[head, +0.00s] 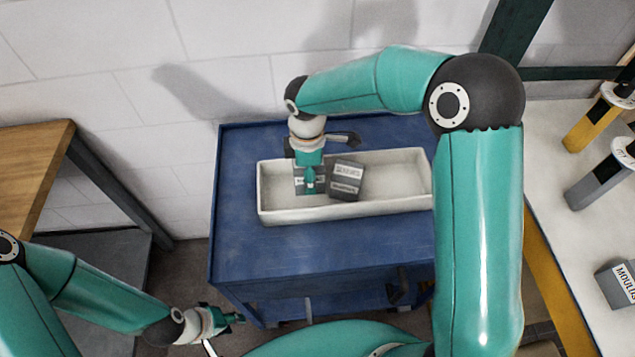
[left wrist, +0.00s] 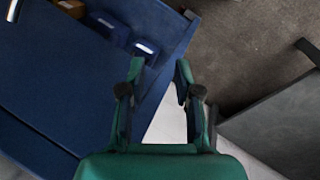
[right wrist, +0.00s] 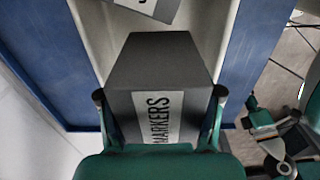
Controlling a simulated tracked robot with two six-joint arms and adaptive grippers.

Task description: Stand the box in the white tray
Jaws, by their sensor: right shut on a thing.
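The white tray (head: 340,211) lies lengthwise on the blue cart. My right gripper (head: 310,180) reaches down into its left part and is shut on a dark grey box (head: 320,186). In the right wrist view this box (right wrist: 155,70) sits between the two fingers, its white MARKERS label facing the camera. Whether it touches the tray floor is hidden. A second grey box (head: 346,181) with white labels is in the tray just right of the held one. My left gripper (head: 236,318) is low, in front of the cart's left side; its fingers (left wrist: 157,88) are apart and empty.
The blue cart top (head: 290,250) is clear in front of the tray. The tray's right part is empty. A wooden table (head: 38,160) stands at left. At right, a white table holds a grey box (head: 617,284) and yellow and grey posts.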

